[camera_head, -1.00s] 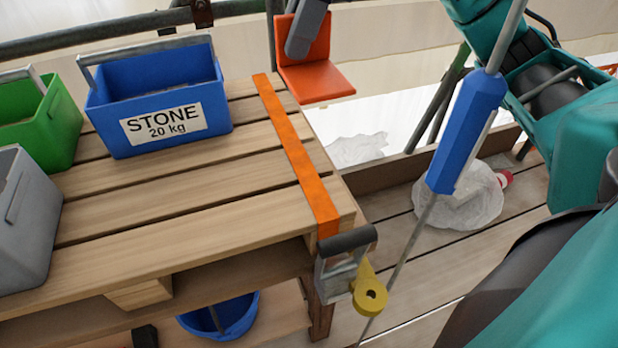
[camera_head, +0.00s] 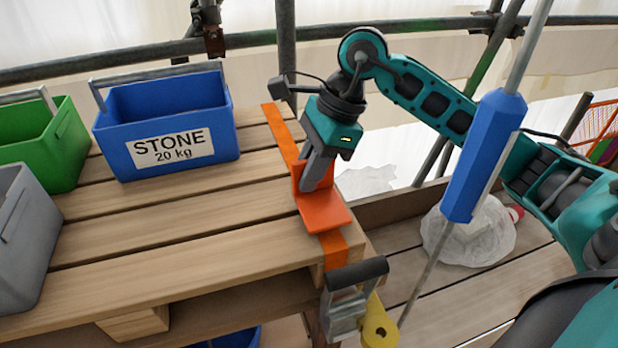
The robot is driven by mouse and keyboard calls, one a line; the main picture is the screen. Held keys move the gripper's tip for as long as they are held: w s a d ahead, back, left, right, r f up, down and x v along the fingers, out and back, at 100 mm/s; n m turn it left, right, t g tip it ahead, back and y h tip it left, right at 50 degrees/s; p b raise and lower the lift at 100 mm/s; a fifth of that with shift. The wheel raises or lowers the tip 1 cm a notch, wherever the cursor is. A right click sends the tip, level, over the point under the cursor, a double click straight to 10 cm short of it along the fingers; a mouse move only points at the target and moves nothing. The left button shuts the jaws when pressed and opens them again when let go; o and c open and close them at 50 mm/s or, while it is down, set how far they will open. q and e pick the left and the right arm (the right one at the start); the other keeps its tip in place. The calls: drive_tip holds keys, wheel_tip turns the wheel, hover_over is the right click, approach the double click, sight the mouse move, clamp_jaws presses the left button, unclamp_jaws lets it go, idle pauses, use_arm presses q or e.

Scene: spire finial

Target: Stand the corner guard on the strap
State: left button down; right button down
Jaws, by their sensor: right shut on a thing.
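The corner guard (camera_head: 323,212) is an orange-red L-shaped piece with one flat plate and one upright plate. My right gripper (camera_head: 312,182) is shut on its upright plate. The guard is over the orange strap (camera_head: 282,136), near the pallet's right edge; I cannot tell whether it touches the strap. The strap runs along the pallet top and over the front edge to a metal ratchet (camera_head: 347,300). The guard hides part of the strap. My left gripper is not in view.
A blue STONE crate (camera_head: 210,120), a green crate (camera_head: 70,140) and a grey crate (camera_head: 25,240) stand on the wooden pallet (camera_head: 170,225). A blue-sleeved taut line (camera_head: 484,150) crosses at the right. A white bag (camera_head: 475,235) lies on the boards beyond.

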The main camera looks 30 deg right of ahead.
drive_tip(key=shift+f, duration=0.8)
drive_tip(key=shift+f, duration=0.15)
drive_tip(key=c, duration=1.1)
unclamp_jaws()
drive_tip(key=shift+r, duration=0.3)
drive_tip(key=p+v, duration=0.1)
drive_tip(key=v, duration=0.9)
drive_tip(key=shift+d+r, duration=0.2)
drive_tip(key=shift+r, duration=0.15)
drive_tip(key=shift+s+d+r, duration=0.1)
drive_tip(key=shift+d+r, duration=0.1)
drive_tip(key=shift+r, duration=0.25)
